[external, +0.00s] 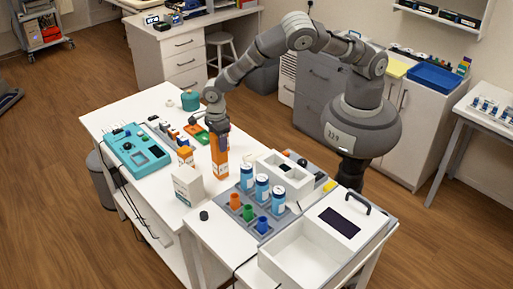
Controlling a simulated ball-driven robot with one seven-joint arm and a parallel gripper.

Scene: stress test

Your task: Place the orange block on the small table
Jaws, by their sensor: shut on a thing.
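A tall orange block (219,158) stands upright over the white table (125,112), near its right part. My gripper (219,133) points down and is shut on the top of the block. The block's lower end is at or just above the table surface; I cannot tell whether it touches. A smaller white side table (478,118) stands at the far right with several small items on it. I cannot tell which surface is the one called the small table.
A teal device (137,152) lies at the table's left. A white box (188,185) and an orange-topped bottle (185,156) stand left of the block. A grey rack (251,217) with several blue-and-white cans and coloured cups is at front right, beside an open white bin (300,255).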

